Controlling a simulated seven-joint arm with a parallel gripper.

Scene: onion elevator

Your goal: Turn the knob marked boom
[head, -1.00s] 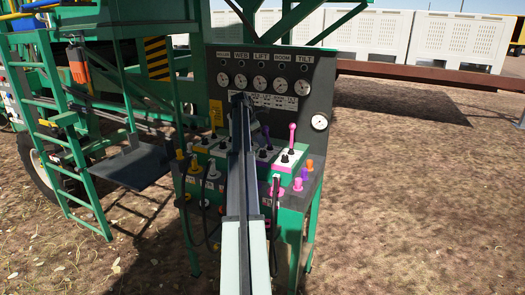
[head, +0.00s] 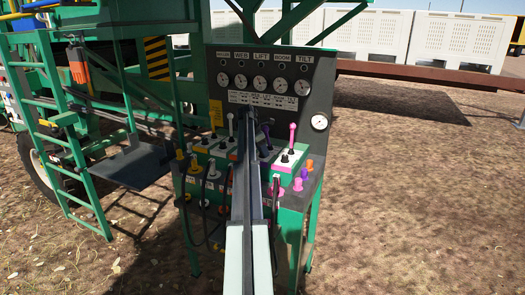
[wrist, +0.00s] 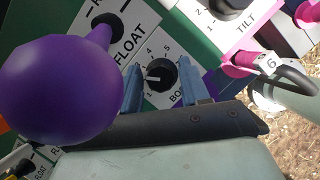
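The boom knob (wrist: 160,76) is a round black dial on a white plate in the wrist view. Its white pointer line points left in the picture. The plate has numbers around the dial and a label reading "BOO", the rest hidden by a finger. My gripper (wrist: 161,70) is open, with one blue-grey finger on each side of the knob. I cannot tell whether the fingers touch it. In the head view my arm reaches the control panel (head: 225,58), and the knob and fingertips cannot be made out there.
A large purple ball (wrist: 60,90) on a lever crowds the left of the wrist view, beside a "FLOAT" plate (wrist: 125,35). A white lever (head: 230,124) stands beside my arm.

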